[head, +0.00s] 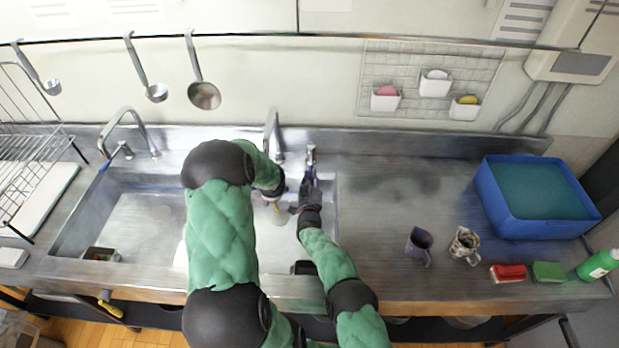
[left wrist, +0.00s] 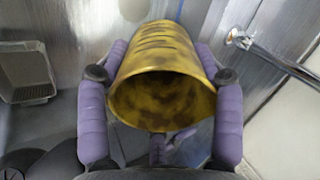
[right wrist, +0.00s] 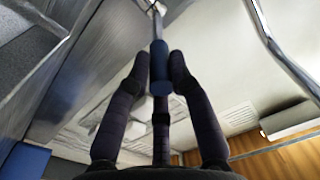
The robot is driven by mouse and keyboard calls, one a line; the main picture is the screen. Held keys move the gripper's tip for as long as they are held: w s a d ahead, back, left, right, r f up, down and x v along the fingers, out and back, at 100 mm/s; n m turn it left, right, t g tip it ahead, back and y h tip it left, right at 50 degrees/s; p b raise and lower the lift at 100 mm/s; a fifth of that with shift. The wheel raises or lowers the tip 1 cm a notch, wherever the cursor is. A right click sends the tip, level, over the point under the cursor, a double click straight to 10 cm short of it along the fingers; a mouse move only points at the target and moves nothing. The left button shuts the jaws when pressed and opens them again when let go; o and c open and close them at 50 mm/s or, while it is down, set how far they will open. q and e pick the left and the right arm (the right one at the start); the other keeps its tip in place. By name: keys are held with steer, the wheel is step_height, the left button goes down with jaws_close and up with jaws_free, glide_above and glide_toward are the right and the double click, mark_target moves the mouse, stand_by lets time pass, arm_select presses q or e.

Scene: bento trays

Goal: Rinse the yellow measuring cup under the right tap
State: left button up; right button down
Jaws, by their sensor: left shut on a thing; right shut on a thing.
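The yellow measuring cup (left wrist: 158,70) has dark smears inside and out. In the left wrist view it is held between the purple fingers of my left gripper (left wrist: 160,95), its wide mouth towards the camera. In the head view a small part of the cup (head: 279,213) shows inside the sink, below the right tap (head: 271,128); my left arm hides much there. My right gripper (head: 307,187) is shut on a blue tap handle (right wrist: 160,80) beside that tap. I cannot make out running water.
The metal sink (head: 75,225) spreads left, with a strainer basket (head: 101,254) at its front. To the right stand a purple mug (head: 419,245), a patterned mug (head: 464,244), a red sponge (head: 508,273), a green sponge (head: 548,271) and a blue tub (head: 540,227). The counter's middle is clear.

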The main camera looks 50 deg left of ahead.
steer(key=shift+w+d+r+n+g+y, duration=0.2)
steer(key=shift+w+d+n+g+y, duration=0.3)
steer(key=shift+w, duration=0.2)
steer(key=shift+w+d+r+n+g+y, duration=0.25)
steer(key=shift+w+n+g+y, duration=0.2)
steer(key=shift+w+g, duration=0.2)
steer(key=c, duration=1.1)
jaws_free()
steer(key=shift+f, duration=0.2)
steer(key=shift+s, duration=0.1)
steer(key=shift+v, duration=6)
steer(key=shift+r, duration=0.1)
